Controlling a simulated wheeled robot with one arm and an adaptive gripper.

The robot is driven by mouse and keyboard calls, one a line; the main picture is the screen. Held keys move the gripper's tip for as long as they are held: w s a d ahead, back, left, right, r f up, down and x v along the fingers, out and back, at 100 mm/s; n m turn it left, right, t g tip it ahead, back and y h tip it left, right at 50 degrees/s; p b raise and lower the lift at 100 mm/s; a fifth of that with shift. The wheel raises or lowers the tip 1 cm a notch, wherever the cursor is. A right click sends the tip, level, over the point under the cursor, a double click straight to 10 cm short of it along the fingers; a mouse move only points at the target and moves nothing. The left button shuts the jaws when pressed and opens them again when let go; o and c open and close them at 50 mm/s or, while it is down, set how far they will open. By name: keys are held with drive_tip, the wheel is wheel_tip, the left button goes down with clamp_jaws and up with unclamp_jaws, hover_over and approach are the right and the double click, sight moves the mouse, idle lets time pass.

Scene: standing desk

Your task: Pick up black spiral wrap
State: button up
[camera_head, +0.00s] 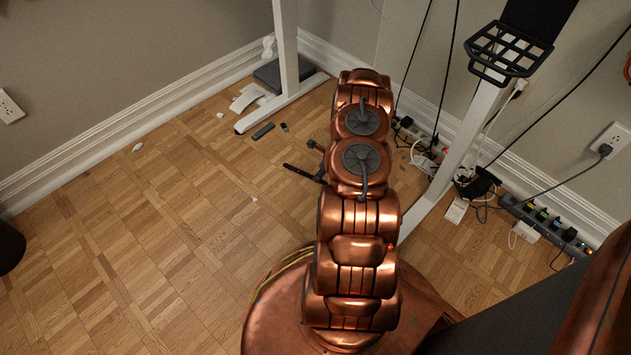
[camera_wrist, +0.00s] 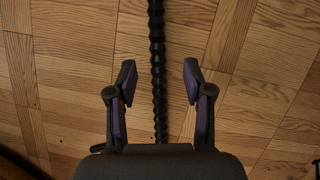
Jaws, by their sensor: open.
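The black spiral wrap (camera_wrist: 157,45) is a long, ridged black tube in the wrist view. It runs from the top edge down the middle, between my fingers, to the gripper body, which hides its near end. My gripper (camera_wrist: 159,76) is open, with one finger on each side of the wrap and a visible gap on both sides. In the head view a thin black piece, which looks like the wrap (camera_head: 299,172), lies on the floor just left of my arm. My arm hides part of that area.
Another desk leg (camera_head: 455,150), hanging cables and power strips (camera_head: 545,220) are at right by the wall.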

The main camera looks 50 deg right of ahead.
drive_tip(key=x, duration=0.2)
drive_tip(key=b+x, duration=0.1)
drive_tip(key=x, duration=0.1)
drive_tip(key=shift+s+a+b, duration=0.15)
drive_tip(key=shift+s+b, duration=0.05)
drive_tip(key=shift+b, duration=0.1)
drive_tip(key=shift+c, duration=0.4)
clamp_jaws()
